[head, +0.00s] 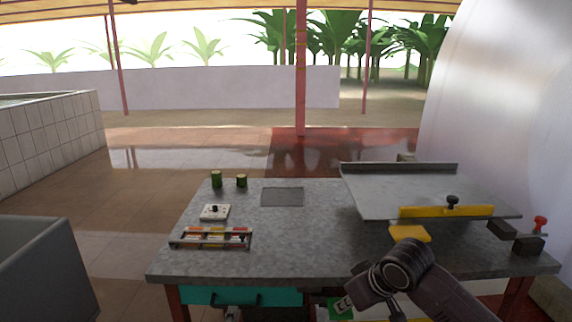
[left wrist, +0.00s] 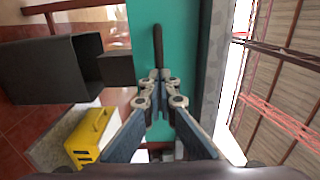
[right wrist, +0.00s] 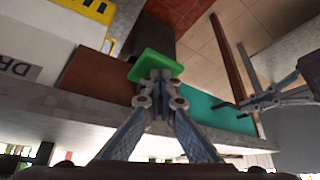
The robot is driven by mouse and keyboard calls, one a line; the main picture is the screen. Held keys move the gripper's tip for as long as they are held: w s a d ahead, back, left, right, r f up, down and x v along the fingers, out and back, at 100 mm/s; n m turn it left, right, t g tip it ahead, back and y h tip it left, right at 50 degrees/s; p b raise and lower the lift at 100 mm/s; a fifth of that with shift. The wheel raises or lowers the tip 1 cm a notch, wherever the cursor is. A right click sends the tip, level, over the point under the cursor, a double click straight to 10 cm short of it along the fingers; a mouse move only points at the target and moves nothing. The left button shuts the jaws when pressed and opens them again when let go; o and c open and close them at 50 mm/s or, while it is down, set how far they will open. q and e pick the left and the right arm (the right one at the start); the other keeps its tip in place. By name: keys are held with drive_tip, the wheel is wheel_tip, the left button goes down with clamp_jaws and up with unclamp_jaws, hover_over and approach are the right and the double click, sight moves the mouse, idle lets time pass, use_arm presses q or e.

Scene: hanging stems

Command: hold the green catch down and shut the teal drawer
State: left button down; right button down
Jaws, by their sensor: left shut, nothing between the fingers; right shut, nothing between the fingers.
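The teal drawer (head: 288,297) shows under the front left of the worktable, with a dark bar handle (head: 236,298). Its teal front fills the middle of the left wrist view (left wrist: 185,40). My left gripper (left wrist: 159,76) is shut and empty, its tips at the handle's near end; contact is unclear. It also shows beside the drawer in the right wrist view (right wrist: 262,103). The green catch (right wrist: 155,63) lies right of the drawer. My right gripper (right wrist: 157,78) is shut and empty, its tips against or just over the catch. The head view hides both sets of fingertips.
The worktable (head: 300,240) carries a colour-filled rack (head: 211,238), a switch plate (head: 215,212), two green cylinders, a yellow pad (head: 409,233) and a metal tray (head: 400,185). A grey bin (head: 45,270) stands at left. A yellow object (left wrist: 92,135) shows in the left wrist view.

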use_arm(q)
drive_tip(key=s+r, duration=0.3)
drive_tip(key=s, duration=0.2)
idle(0.9)
drive_tip(key=shift+s, duration=0.1)
use_arm(e)
wheel_tip(320, 180, up, 9)
idle(1.3)
